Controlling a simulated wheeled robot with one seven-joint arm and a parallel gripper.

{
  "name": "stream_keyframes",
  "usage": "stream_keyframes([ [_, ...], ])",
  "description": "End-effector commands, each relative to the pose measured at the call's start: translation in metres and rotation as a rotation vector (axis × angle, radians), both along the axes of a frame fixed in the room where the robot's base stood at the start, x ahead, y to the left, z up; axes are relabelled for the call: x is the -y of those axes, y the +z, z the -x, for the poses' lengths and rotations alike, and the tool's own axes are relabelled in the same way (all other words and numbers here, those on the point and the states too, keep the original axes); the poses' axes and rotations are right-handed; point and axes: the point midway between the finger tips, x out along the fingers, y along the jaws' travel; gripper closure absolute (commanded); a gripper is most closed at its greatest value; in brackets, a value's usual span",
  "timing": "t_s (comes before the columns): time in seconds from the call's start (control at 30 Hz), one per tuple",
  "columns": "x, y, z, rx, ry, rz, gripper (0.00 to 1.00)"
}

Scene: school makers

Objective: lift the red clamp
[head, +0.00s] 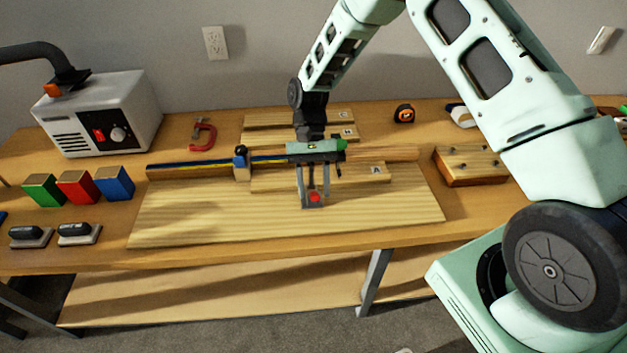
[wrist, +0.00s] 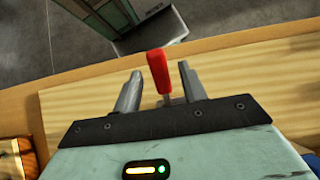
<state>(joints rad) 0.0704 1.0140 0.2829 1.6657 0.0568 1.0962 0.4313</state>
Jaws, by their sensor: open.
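A toggle clamp with a red handle (head: 315,197) stands on the pale wooden board (head: 200,225), below my gripper (head: 313,188) in the head view. My gripper is open. In the wrist view the red handle (wrist: 158,70) stands between the two fingers, with a gap on each side and a thin metal part below it. The clamp's base is mostly hidden by my gripper. A red C-clamp (head: 208,137) lies apart, at the back of the bench, left of my arm.
A long bar clamp (head: 195,167) lies across the board behind my gripper, close to it. Wooden pieces, one marked A (head: 376,170), lie behind. Coloured blocks (head: 77,187) and a grey machine (head: 98,112) stand left. A wooden block (head: 468,165) sits right. The board's front is clear.

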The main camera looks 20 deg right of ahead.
Motion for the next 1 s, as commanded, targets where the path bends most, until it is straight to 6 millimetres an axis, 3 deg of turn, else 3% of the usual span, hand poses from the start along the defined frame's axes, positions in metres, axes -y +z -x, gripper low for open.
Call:
stream_keyframes([
  [0.27,0.005,0.019,-0.017,0.004,-0.001,0.0,0.58],
  [0.7,0.025,0.098,-0.078,0.005,-0.001,0.0,0.58],
  [1.0,0.033,0.131,-0.101,0.002,-0.001,0.0,0.58],
])
